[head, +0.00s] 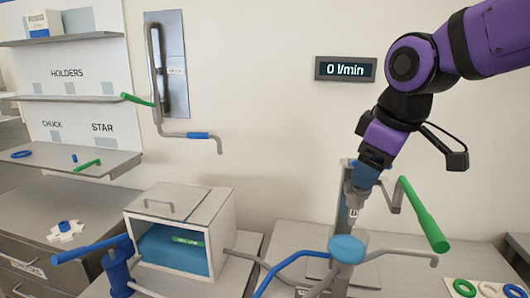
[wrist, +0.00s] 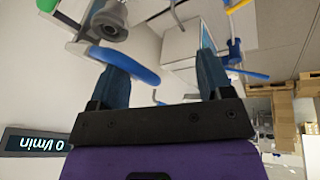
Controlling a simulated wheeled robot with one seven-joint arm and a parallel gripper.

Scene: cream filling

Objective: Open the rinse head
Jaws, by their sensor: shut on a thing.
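My gripper (head: 366,176), with blue-teal fingers, is at a grey fitting (head: 352,200) at the top of a grey post on the right-hand counter. In the wrist view, a blue handle (wrist: 140,68) lies across the left finger and reaches between the fingers (wrist: 165,80). My gripper is shut on it, though the contact is partly hidden. A grey bell-shaped piece (wrist: 108,22) is just beyond the handle; I cannot tell which part is the rinse head. A green-handled lever (head: 425,215) points down to the right of the gripper. The flow display (head: 346,69) reads 0 l/min.
A blue round cap (head: 347,248) and a long blue lever (head: 290,263) are below my gripper. An open-fronted box (head: 220,215) stands left. A wall lever (head: 156,70) and shelves (head: 75,99) are farther left. Coloured rings (head: 487,290) lie at the lower right.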

